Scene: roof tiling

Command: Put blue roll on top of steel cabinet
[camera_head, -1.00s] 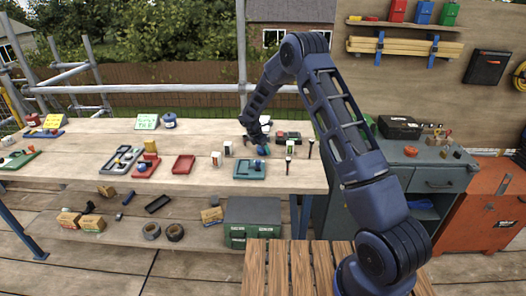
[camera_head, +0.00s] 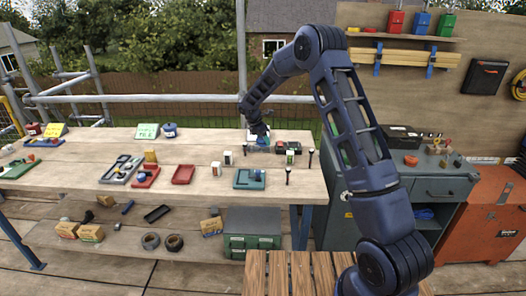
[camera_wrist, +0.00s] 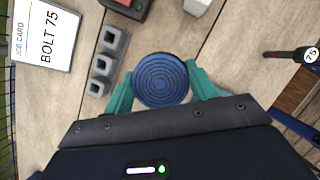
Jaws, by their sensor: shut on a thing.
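A round blue roll (camera_wrist: 160,80) with concentric rings on its face is held between the two teal fingers of my gripper (camera_wrist: 163,88) in the wrist view. The fingers touch it on both sides. In the head view my gripper (camera_head: 262,138) is over the back part of the wooden workbench, and the roll is small and hard to make out there. The steel cabinet (camera_head: 443,187) is grey with a drawer and stands right of the bench, partly hidden behind my arm.
On the cabinet's top stand a black case (camera_head: 402,135), a red object (camera_head: 411,160) and small fittings. A teal tray (camera_head: 249,179) lies near the bench's front edge. A job card (camera_wrist: 48,33) and a grey socket block (camera_wrist: 108,63) lie near my gripper. An orange cabinet (camera_head: 497,220) stands far right.

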